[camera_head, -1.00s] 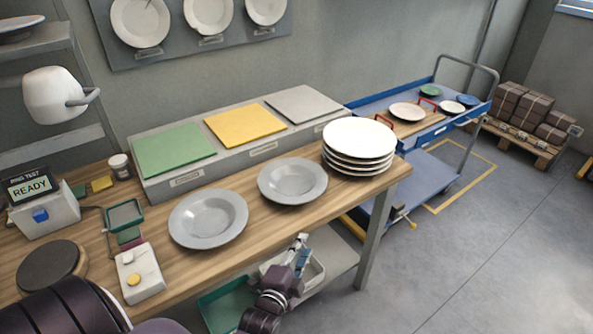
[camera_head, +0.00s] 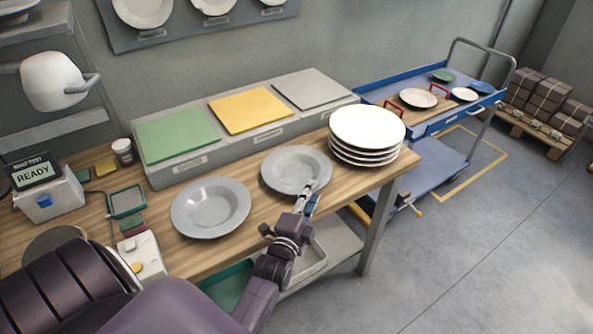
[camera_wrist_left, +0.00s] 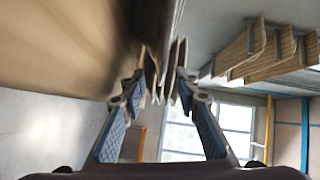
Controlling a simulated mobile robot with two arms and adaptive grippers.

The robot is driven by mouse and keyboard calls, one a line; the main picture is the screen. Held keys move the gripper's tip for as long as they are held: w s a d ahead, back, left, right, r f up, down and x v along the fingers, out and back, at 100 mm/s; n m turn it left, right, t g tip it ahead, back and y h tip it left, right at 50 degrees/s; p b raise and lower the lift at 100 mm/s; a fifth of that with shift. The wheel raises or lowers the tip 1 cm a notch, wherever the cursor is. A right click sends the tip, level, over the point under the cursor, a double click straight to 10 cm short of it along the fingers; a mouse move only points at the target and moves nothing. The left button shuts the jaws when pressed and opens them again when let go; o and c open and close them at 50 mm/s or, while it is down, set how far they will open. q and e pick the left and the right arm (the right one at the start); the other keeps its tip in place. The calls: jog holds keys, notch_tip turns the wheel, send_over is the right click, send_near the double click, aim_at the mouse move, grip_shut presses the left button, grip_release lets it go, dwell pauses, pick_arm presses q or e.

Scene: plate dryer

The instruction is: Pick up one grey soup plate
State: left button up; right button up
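Two grey soup plates lie apart on the wooden table. One grey soup plate (camera_head: 210,206) is on the left, and the other grey soup plate (camera_head: 292,166) is to its right. My left gripper (camera_head: 310,188) is at the near right rim of the right-hand plate. In the left wrist view the fingers (camera_wrist_left: 164,75) stand on either side of a thin grey edge, apparently this plate's rim (camera_wrist_left: 171,22), with a narrow gap between the tips. Contact with the rim is not clear. The plate still rests on the table. My right gripper is out of view.
A stack of white plates (camera_head: 366,130) stands close to the right of that plate. Behind is a raised grey ledge with green (camera_head: 177,135), yellow (camera_head: 250,109) and grey (camera_head: 312,89) mats. A blue cart (camera_head: 434,135) stands beyond the table's right end.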

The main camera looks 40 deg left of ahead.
pick_arm(q)
jog(key=x, duration=0.2)
jog(key=shift+w, duration=0.4)
jog(key=shift+w+f+p, duration=0.1)
jog(key=shift+w+p, duration=0.2)
jog(key=shift+w, duration=0.05)
jog(key=shift+w+a, duration=0.1)
jog(key=shift+w, duration=0.05)
grip_shut()
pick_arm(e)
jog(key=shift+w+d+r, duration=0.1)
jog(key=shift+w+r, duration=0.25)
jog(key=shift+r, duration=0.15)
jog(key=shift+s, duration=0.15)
